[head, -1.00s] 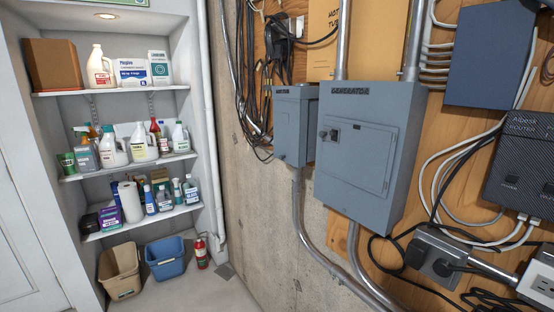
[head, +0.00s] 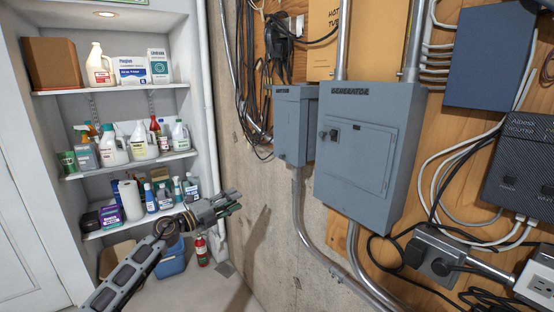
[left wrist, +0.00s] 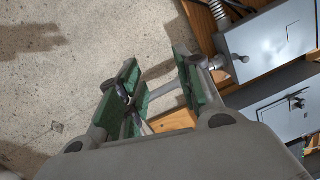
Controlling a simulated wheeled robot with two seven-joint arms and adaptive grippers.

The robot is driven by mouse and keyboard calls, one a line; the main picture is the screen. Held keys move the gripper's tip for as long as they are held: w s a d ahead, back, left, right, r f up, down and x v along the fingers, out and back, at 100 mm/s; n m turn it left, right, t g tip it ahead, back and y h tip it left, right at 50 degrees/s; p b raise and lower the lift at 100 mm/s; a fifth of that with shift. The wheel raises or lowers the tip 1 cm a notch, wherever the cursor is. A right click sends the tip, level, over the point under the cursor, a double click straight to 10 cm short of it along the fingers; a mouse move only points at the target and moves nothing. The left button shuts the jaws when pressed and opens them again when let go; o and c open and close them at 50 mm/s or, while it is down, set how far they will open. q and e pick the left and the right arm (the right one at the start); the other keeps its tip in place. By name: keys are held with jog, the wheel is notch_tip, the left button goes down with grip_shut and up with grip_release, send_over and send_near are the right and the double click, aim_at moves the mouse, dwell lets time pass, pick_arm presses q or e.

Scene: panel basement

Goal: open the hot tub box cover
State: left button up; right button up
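The hot tub box (head: 294,126) is the smaller grey metal box on the wall, left of the larger generator box (head: 367,155). Its front cover looks shut, and its label is hard to read. My left gripper (head: 236,201) is in the head view, below and left of the hot tub box, apart from it and pointing right. In the left wrist view my left gripper (left wrist: 160,75) shows a clear gap between its green-padded fingers, with nothing between them. Grey box surfaces show at the right there; I cannot tell which box each is. My right gripper is not in view.
A conduit (head: 299,210) runs down from the hot tub box. Black cables (head: 247,80) hang left of it. Shelves with bottles (head: 142,140), a blue bin (head: 171,262) and a fire extinguisher (head: 201,250) stand at the left. The concrete wall (head: 262,200) below the box is bare.

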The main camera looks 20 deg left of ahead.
pick_arm(q)
jog(key=s+d+r+m+g, duration=0.1)
jog(key=s+d+r+m, duration=0.2)
jog(key=r, duration=0.4)
jog(key=s+d+r+m+g+h, duration=0.1)
jog(key=s+d+r+m, duration=0.2)
jog(key=r+m, duration=0.2)
notch_tip(320, 180, up, 4)
jog(key=shift+s+d+f+h, duration=0.15)
jog(key=shift+d+f+h, duration=0.05)
jog(key=shift+d+h, duration=0.1)
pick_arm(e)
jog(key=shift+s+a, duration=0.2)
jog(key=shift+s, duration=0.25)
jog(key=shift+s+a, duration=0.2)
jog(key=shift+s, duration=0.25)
pick_arm(q)
jog(key=p, duration=0.2)
send_near(280, 157)
jog(key=shift+x, duration=0.95)
jog(key=p+x, duration=0.1)
jog(key=x, duration=0.4)
jog(key=shift+r, duration=0.1)
jog(key=shift+p+x, duration=0.35)
jog(key=shift+x, duration=0.6)
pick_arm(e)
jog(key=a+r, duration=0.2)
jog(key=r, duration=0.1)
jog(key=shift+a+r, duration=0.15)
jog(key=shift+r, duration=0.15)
